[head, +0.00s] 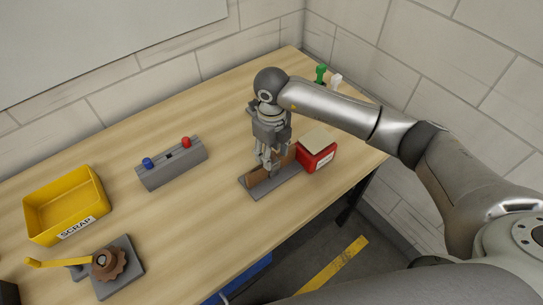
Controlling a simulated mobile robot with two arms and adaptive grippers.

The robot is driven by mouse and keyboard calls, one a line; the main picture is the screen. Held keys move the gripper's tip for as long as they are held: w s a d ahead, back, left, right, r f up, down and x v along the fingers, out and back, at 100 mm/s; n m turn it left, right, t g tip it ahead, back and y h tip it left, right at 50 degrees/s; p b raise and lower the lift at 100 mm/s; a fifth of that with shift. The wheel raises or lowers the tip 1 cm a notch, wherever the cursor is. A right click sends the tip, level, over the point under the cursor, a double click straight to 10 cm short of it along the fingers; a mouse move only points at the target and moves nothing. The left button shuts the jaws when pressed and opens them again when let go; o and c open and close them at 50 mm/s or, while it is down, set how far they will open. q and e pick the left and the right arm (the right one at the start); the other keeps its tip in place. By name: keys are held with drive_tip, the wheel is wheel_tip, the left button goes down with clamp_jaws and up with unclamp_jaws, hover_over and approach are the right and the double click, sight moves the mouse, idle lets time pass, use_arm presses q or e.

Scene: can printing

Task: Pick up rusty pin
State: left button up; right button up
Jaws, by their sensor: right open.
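My right gripper (268,166) points down over a grey plate (285,184) near the table's front right edge. Its fingers are open around or just above a brown, rust-coloured piece (259,177) on that plate. I cannot tell whether the fingers touch it. No separate rusty pin shows clearly; the gripper hides part of this spot. My left gripper is not in view.
A red box (319,156) stands close to the right of the gripper. A grey block (172,165) with blue and red pegs, a yellow SCRAP bin (95,186) and a rusty gear (110,264) lie leftward. Green (321,73) and white (336,80) pieces stand behind.

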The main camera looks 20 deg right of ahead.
clamp_jaws()
drive_tip(key=shift+r+b, duration=0.3)
drive_tip(key=shift+r, duration=0.25)
wheel_tip(320, 180, up, 16)
drive_tip(key=p, duration=0.1)
drive_tip(key=shift+r, duration=0.25)
idle(1.0)
